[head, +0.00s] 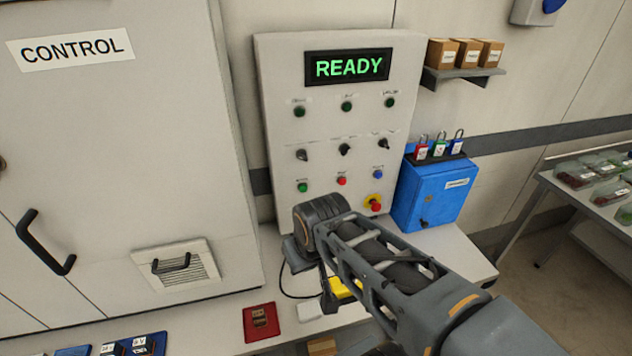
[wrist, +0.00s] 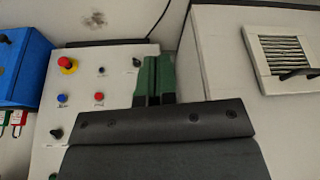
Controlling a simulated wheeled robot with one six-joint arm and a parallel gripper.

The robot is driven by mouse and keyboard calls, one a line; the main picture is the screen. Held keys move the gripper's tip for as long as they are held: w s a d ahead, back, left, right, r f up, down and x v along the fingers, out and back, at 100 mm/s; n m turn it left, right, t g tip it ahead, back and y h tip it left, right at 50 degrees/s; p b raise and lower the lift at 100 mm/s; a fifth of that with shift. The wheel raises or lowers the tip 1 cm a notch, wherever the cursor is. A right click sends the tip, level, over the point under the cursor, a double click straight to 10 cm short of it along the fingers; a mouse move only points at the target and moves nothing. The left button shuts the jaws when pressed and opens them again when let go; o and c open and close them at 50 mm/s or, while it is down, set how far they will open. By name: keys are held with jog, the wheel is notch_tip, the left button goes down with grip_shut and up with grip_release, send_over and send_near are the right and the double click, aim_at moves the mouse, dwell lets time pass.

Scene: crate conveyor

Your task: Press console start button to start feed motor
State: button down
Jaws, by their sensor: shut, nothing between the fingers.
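The light grey console (head: 325,121) stands upright on the bench, with a lit green READY display (head: 348,67). In its lower button row, a green button (head: 302,188) sits left of a red button (head: 342,181) and a blue button (head: 378,174). Their small labels are unreadable. The wrist view shows the console upside down, with the red button (wrist: 99,97) and blue button (wrist: 62,99). My gripper (wrist: 153,62) is shut and empty, its green-padded fingers over the console's lower area. The green button is not visible there. Contact cannot be told. My arm hides the fingertips in the head view.
A red stop knob on yellow (head: 375,204) is at the console's lower right. A blue box (head: 431,192) with padlocks stands to the right. A grey cabinet (head: 120,150) is close on the left. A red item (head: 261,322) and yellow block (head: 342,290) lie on the bench.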

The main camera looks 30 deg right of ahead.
jog(key=shift+s+a, duration=0.1)
jog(key=w+a+f+m+g+y, duration=0.1)
jog(key=w+f+m+y, duration=0.25)
jog(key=m, duration=0.45)
jog(key=w+a+f+m+y, duration=0.1)
jog(key=w+f+m+y, duration=0.1)
jog(key=m+y, duration=0.45)
jog(key=w+d+f+m+t, duration=0.2)
jog(key=w+d+m+t, duration=0.8)
jog(key=m, duration=1.2)
jog(key=shift+w+d+f+t+h, duration=0.35)
jog(key=shift+d+f+t+h, duration=0.05)
jog(key=shift+d, duration=0.8)
